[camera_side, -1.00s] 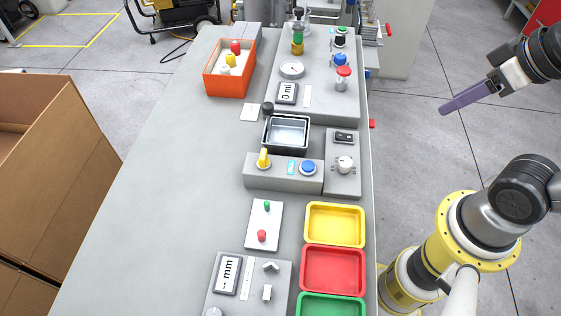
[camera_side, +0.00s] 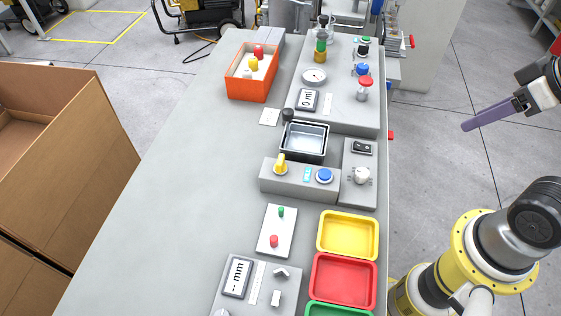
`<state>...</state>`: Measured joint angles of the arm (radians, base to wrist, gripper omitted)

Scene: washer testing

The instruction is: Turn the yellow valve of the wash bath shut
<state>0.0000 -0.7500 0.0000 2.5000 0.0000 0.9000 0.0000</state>
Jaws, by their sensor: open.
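The yellow valve (camera_side: 281,165) stands on the left end of the grey front panel of the wash bath. The wash bath (camera_side: 304,142) is a dark-rimmed metal basin behind that panel. A blue knob (camera_side: 324,175) sits on the same panel, to the right of a small light-blue label. My gripper (camera_side: 464,127) is at the right, off the table and well apart from the valve. Its long purple fingers point left, and nothing shows between them. The fingers overlap in this view, so the gap between them is hidden.
Yellow (camera_side: 347,234) and red (camera_side: 343,281) trays, with a green one partly cut off, line the table's right edge. A plate with green and red buttons (camera_side: 277,231) lies left of them. An orange box (camera_side: 253,70) stands at the back. The table's left side is clear.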

